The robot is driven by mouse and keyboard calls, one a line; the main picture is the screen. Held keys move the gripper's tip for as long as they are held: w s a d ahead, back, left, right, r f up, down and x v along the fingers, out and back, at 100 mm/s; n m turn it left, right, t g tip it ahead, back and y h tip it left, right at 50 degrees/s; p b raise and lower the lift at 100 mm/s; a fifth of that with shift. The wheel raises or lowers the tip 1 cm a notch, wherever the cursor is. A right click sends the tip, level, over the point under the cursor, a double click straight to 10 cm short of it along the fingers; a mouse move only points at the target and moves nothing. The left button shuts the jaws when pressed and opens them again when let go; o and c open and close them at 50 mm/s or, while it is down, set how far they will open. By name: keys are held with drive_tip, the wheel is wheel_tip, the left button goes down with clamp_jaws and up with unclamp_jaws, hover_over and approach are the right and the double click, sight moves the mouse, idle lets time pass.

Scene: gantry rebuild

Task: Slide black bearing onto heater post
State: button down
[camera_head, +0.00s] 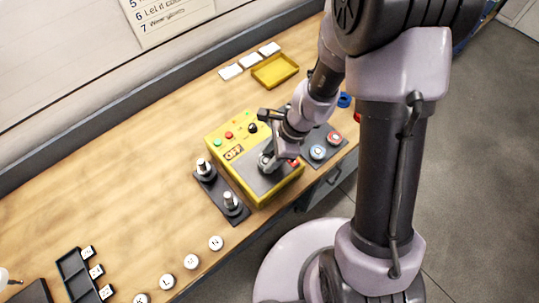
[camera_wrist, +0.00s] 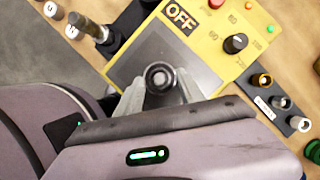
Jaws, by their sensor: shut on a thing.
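The yellow heater (camera_head: 222,142) stands on the bench with a grey top plate; its display reads OFF in the wrist view (camera_wrist: 180,17). My gripper (camera_wrist: 160,92) is over that plate, its fingers shut on a dark ring, the black bearing (camera_wrist: 149,78). The bearing has a paler round centre, seen from above. This centre looks like the heater post's top, but I cannot tell how far down the bearing sits. In the head view my gripper (camera_head: 268,163) is low over the plate and hides most of the post and bearing.
A black base (camera_head: 214,191) with two upright shafts stands left of the heater. A dark mat (camera_head: 322,133) with red and pale round parts lies to its right. A yellow tray (camera_head: 275,71) and white cards lie behind.

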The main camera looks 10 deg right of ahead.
drive_tip(key=c, duration=0.6)
unclamp_jaws()
drive_tip(key=shift+c, duration=0.2)
drive_tip(key=p+v, duration=0.6)
drive_tip(key=v, duration=1.1)
drive_tip(key=shift+r, duration=0.2)
drive_tip(key=shift+d, duration=0.1)
drive_tip(key=s+f+n+t+h+b, duration=0.2)
drive_tip(key=s+f+n+t+b, duration=0.2)
drive_tip(key=s+n+b, duration=0.7)
drive_tip(key=n+t+b, duration=0.1)
drive_tip(key=n+b, duration=0.1)
drive_tip(key=b, duration=0.8)
drive_tip(key=shift+s+a+f+n+t, duration=0.2)
drive_tip(key=shift+a+n+t, duration=0.1)
drive_tip(key=shift+a+t, duration=0.1)
